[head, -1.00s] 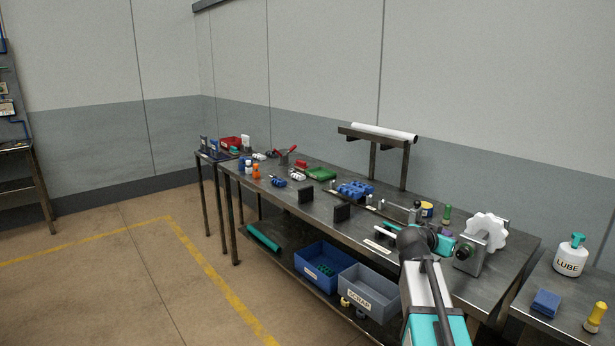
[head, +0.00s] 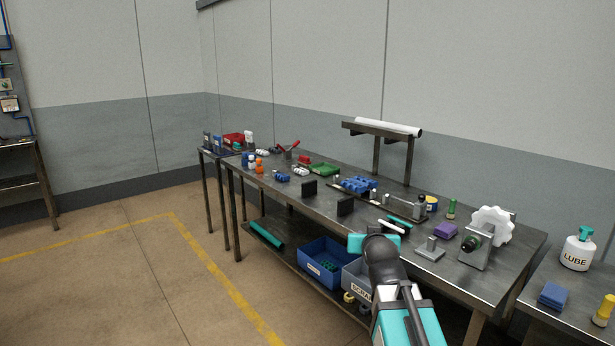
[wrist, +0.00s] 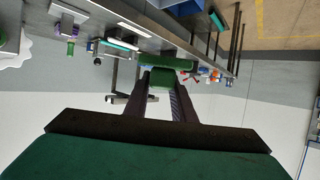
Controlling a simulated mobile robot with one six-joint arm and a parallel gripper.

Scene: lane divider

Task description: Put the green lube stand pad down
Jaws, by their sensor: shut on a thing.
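In the wrist view my gripper (wrist: 161,84) is shut on the green lube stand pad (wrist: 160,77). The pad sits between the two dark fingertips, and a wider green part shows just past them. The pad appears held in the air, apart from any surface. In the head view the gripper and pad are hidden behind my own arm, which is over the front edge of the bench. The white lube bottle (head: 578,249) with a teal top stands upright on the right-hand table (head: 537,311).
A blue pad (head: 554,295) and a yellow bottle (head: 604,310) stand near the lube bottle. The long bench (head: 460,277) holds a purple block (head: 446,230), a grey stand (head: 430,250), a vice-like fixture (head: 474,249) and a green tray (head: 323,169). Bins sit on its lower shelf.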

